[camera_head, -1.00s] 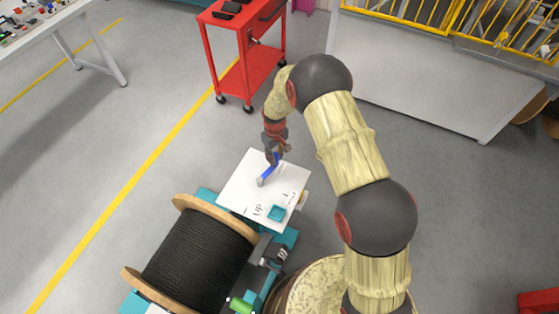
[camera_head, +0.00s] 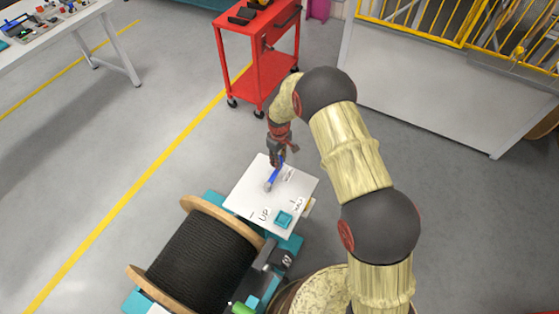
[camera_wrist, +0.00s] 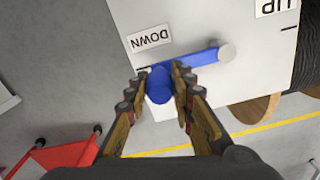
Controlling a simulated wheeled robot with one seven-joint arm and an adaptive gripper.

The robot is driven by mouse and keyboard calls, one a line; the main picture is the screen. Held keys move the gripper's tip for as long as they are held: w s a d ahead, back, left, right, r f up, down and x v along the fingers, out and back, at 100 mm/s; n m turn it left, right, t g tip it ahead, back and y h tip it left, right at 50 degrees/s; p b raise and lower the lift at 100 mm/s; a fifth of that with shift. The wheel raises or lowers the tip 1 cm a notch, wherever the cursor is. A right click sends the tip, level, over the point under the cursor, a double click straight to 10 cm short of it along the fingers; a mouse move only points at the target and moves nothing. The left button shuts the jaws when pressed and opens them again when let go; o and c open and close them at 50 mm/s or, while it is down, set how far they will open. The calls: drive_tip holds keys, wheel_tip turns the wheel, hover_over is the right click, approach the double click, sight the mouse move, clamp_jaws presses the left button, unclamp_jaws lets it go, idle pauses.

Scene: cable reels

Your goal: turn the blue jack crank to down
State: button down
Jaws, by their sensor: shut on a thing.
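The blue jack crank (camera_head: 273,178) is on a white panel (camera_head: 240,196). In the wrist view the crank's blue arm (camera_wrist: 193,59) runs from a grey pivot (camera_wrist: 227,52) to a blue knob (camera_wrist: 160,84). My gripper (camera_wrist: 162,78) is shut on the knob, a finger on each side; it also shows in the head view (camera_head: 279,162). The knob end is beside a black tick close to the DOWN label (camera_wrist: 151,40). The UP label (camera_wrist: 276,7) lies beyond the pivot. The HALF label (camera_head: 298,204) shows in the head view.
A cable reel (camera_head: 205,258) with black cable stands close beside the panel. A teal square (camera_head: 284,219) is on the panel. A red cart (camera_head: 263,75) stands farther back, with open grey floor between. A caged white counter (camera_head: 420,95) is at the right.

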drive_tip(key=c, duration=1.9)
unclamp_jaws()
drive_tip(key=shift+w+a+r, duration=0.1)
drive_tip(key=shift+w, duration=0.1)
drive_tip(key=o, duration=0.4)
drive_tip(key=shift+s, duration=0.1)
wheel_tip(320, 180, up, 12)
drive_tip(key=shift+f, duration=0.1)
